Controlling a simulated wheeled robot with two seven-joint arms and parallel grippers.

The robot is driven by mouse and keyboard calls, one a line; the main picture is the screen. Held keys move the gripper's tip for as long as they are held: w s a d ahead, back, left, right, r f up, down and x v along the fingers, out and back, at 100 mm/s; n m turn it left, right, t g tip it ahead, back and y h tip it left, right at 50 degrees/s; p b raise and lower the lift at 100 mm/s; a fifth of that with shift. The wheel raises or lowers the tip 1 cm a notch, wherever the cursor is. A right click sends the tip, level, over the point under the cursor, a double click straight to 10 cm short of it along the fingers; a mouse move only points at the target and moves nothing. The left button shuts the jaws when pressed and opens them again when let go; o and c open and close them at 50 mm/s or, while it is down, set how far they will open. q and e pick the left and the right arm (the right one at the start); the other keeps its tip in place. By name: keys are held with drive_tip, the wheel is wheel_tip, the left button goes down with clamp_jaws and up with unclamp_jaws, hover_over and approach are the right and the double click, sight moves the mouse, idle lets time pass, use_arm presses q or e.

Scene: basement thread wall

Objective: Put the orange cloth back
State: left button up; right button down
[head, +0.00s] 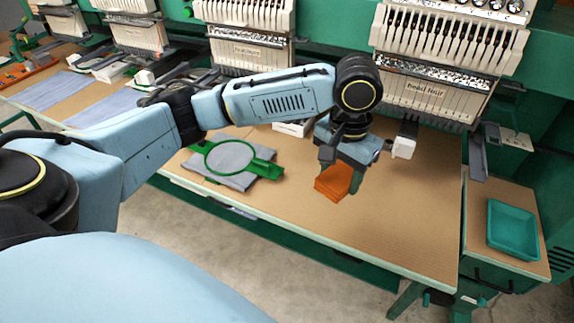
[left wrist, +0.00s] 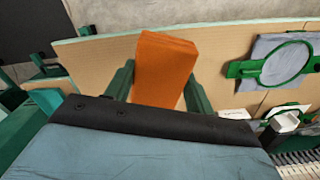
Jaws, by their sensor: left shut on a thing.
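The orange cloth (head: 334,182) is a folded block held at my left gripper (head: 343,176). In the left wrist view the orange cloth (left wrist: 163,68) stands between the two dark green fingers of my left gripper (left wrist: 160,88), which is shut on it. In the head view the cloth is over the brown tabletop (head: 400,215); I cannot tell how far above it. The gripper's wrist hides part of the cloth's upper side. My right gripper is in neither view.
A green hoop with grey cloth (head: 230,157) lies on the table left of my gripper. A teal tray (head: 511,228) sits on a side table at the right. Embroidery machines (head: 445,60) line the back. The tabletop right of the orange cloth is clear.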

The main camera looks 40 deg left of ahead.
use_arm(q)
drive_tip(key=shift+w+a+f+m, duration=0.15)
drive_tip(key=shift+a+f+m, duration=0.1)
drive_tip(key=shift+m, duration=0.45)
drive_tip(key=m, duration=0.2)
drive_tip(key=f+m, duration=0.1)
drive_tip(key=shift+w+a+m, duration=0.3)
drive_tip(key=shift+w+a, duration=0.1)
drive_tip(key=m, duration=0.2)
drive_tip(key=a+f+m, duration=0.1)
drive_tip(key=shift+w+m+b, duration=0.3)
drive_tip(key=shift+m, duration=0.1)
drive_tip(key=a+f+m, duration=0.1)
drive_tip(key=m, duration=0.3)
drive_tip(key=m+b, duration=0.1)
drive_tip(key=m, duration=1.8)
hover_over(310, 206)
wheel_tip(310, 206, down, 6)
wheel_tip(310, 206, down, 10)
drive_tip(key=shift+a+f+b, duration=0.1)
drive_tip(key=shift+b, duration=0.75)
